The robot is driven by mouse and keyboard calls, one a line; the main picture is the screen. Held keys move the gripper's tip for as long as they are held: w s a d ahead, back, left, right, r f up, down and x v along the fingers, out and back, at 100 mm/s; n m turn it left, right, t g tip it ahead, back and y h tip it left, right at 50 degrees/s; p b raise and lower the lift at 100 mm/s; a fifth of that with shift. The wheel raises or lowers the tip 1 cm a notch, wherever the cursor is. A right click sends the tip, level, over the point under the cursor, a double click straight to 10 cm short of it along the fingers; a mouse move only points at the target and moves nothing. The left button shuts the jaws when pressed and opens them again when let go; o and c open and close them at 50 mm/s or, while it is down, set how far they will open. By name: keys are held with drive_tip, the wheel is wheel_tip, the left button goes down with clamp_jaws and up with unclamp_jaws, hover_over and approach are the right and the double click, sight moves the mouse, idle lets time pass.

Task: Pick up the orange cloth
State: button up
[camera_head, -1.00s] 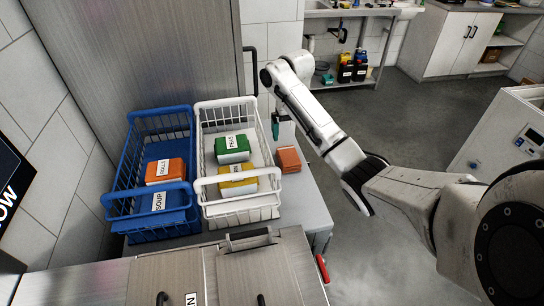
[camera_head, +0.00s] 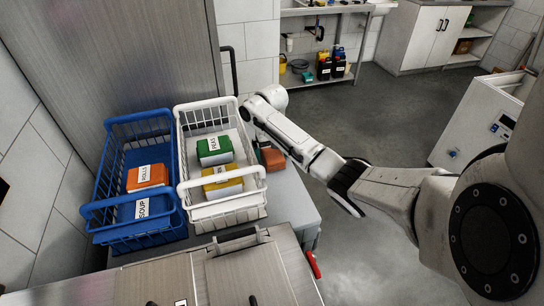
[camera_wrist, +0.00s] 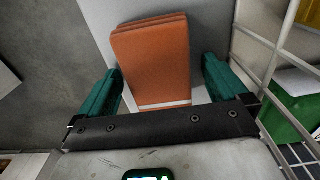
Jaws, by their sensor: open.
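The orange cloth (camera_head: 272,159) lies folded on the grey top just right of the white basket, partly hidden by my arm in the head view. In the wrist view the folded cloth (camera_wrist: 155,60) shows as a thick layered block with a pale strip at its near edge. My gripper (camera_wrist: 161,70) is open, with one green finger on each side of the cloth. I cannot tell whether the fingers touch it. In the head view the fingers are mostly hidden by my arm.
The white wire basket (camera_head: 228,208) holds a green PEAS pack (camera_head: 214,151) and a yellow pack (camera_head: 222,184). Its wires are close to the gripper's right in the wrist view. The blue basket (camera_head: 104,206) holds an orange ROLLS pack (camera_head: 147,177) and a blue SOUP pack (camera_head: 141,208).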

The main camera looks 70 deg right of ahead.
drive_tip(key=shift+c, duration=0.4)
drive_tip(key=c, duration=0.9)
drive_tip(key=shift+c, duration=0.2)
drive_tip(key=shift+r, duration=0.65)
drive_tip(key=s+r+p, duration=0.7)
drive_tip(key=s+r, duration=0.4)
drive_tip(key=s, duration=0.3)
drive_tip(key=shift+d+r+p, duration=0.3)
